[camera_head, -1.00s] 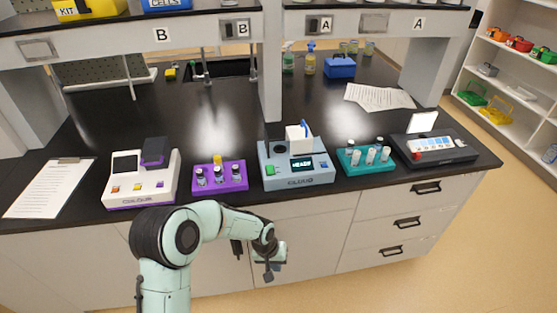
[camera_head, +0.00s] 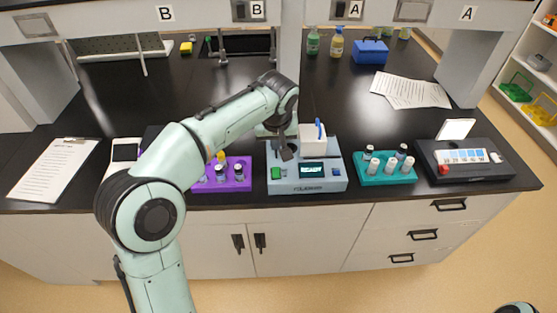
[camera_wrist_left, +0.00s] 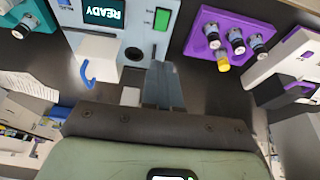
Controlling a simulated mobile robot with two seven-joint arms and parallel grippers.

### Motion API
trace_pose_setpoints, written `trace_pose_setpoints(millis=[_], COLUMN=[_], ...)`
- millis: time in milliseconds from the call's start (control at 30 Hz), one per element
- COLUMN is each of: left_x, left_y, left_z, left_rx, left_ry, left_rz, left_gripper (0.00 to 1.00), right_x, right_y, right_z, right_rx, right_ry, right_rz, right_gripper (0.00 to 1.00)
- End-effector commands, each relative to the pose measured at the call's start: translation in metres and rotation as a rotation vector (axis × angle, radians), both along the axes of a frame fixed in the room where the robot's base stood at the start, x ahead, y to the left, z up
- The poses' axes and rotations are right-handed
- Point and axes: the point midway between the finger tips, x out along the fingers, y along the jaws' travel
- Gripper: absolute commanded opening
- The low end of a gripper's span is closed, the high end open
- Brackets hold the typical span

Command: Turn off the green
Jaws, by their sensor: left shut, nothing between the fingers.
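A blue-grey device (camera_head: 340,184) stands near the bench's front edge, with a lit screen (camera_head: 311,170) that reads READY. A green button (camera_head: 277,172) is on its front left; it also shows in the left wrist view (camera_wrist_left: 162,18). My left gripper (camera_head: 287,153) is just above and behind the green button, apart from it as far as I can tell. Its fingers (camera_wrist_left: 164,84) are shut with nothing between them. A white block (camera_head: 312,139) with a blue lever (camera_head: 319,128) stands on the device, to the right of the gripper. My right gripper is out of view.
A purple rack (camera_head: 236,183) with vials is left of the device, partly behind my arm. A teal rack (camera_head: 385,178) with tubes and a dark instrument (camera_head: 440,173) are to the right. A clipboard (camera_head: 50,170) lies at far left. The shelf (camera_head: 215,12) overhangs the bench.

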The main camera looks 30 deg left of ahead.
Motion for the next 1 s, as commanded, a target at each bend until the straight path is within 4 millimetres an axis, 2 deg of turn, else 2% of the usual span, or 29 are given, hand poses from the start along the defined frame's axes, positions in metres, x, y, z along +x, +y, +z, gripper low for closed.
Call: trace_pose_setpoints(millis=[233, 367, 800, 1000], left_x=[0.001, 0.004, 0.029, 0.032], left_y=[0.000, 0.003, 0.018, 0.019], left_z=[-0.003, -0.016, -0.101, -0.126], left_rx=[0.000, 0.000, -0.001, -0.001], left_ry=[0.001, 0.004, 0.004, 0.002], left_rz=[-0.001, 0.000, -0.001, -0.001], left_gripper=[0.00, 0.00, 0.00, 0.00], right_x=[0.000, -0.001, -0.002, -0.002], right_y=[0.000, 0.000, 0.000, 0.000], right_z=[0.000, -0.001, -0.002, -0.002], right_rx=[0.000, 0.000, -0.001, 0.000], right_ry=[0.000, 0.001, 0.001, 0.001], right_rz=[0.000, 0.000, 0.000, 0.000], right_gripper=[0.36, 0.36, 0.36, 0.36])
